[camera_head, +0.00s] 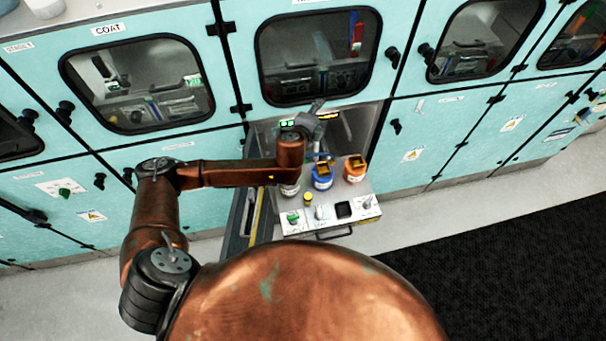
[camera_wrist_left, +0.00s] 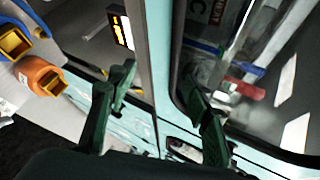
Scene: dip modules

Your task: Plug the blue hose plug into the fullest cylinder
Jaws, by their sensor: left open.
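A blue cylinder (camera_head: 322,178) and an orange cylinder (camera_head: 355,170) stand on the pulled-out drawer (camera_head: 330,205). A paler cylinder (camera_head: 290,189) stands left of them, partly under my arm. The orange one (camera_wrist_left: 38,76) and part of the blue one (camera_wrist_left: 40,30) show at the left of the left wrist view, with yellow tops. I cannot tell their fill levels. A small blue piece (camera_head: 319,156) lies behind the blue cylinder; I cannot tell whether it is the hose plug. My right gripper is out of view.
Teal cabinets with windowed doors (camera_head: 318,55) rise close behind the gripper. Lit displays (camera_head: 328,115) sit at the back of the drawer's opening. Knobs and a black square (camera_head: 344,210) line the drawer's front. The floor at right holds a black mat (camera_head: 510,270).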

